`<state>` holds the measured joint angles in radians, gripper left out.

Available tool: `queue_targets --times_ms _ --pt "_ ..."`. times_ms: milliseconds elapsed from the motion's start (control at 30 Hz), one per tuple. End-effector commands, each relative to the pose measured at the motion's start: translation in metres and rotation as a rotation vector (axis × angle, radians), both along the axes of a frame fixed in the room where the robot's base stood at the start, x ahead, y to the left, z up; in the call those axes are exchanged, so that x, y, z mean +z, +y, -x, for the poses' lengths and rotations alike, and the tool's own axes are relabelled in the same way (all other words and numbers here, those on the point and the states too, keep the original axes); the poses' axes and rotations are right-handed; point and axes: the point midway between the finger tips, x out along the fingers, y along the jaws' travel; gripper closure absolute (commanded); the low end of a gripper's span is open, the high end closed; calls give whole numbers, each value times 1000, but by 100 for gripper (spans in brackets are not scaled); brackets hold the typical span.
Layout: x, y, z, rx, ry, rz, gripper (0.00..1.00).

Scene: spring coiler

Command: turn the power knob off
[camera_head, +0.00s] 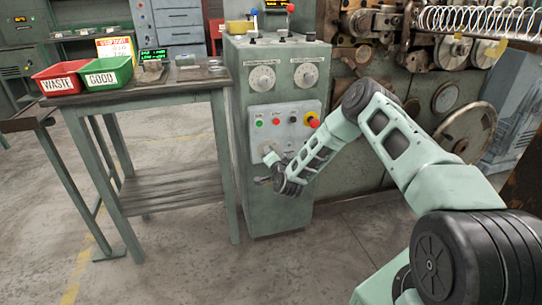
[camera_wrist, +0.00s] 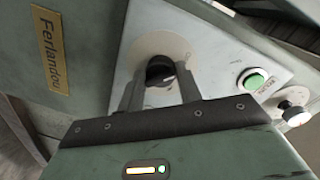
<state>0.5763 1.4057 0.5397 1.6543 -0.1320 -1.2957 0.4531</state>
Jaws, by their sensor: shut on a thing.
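The power knob (camera_wrist: 160,72) is a dark round knob on a pale disc, seen in the wrist view on the grey panel of the green cabinet. My gripper (camera_wrist: 159,82) has its two fingers on either side of the knob and is shut on it. In the head view my gripper (camera_head: 268,178) reaches the lower left of the control panel (camera_head: 291,114). There, my wrist and arm hide most of the knob. I cannot read the knob's setting.
A red knob on yellow (camera_head: 312,121) is higher on the panel. A table (camera_head: 150,92) with a red bin (camera_head: 66,78) and a green bin (camera_head: 104,75) stands left of the cabinet (camera_head: 275,210).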

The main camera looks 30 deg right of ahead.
Motion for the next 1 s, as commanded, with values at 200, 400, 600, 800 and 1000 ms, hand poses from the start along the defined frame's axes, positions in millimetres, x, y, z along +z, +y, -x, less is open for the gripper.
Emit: queue_targets --times_ms 200,400,600,800,1000 --pt "2 0 -1 0 -3 1 45" --pt "1 0 0 1 -2 0 45" --pt "1 3 8 2 0 0 45" --pt "4 14 44 4 3 -1 45" --pt "9 27 90 3 3 -2 45"
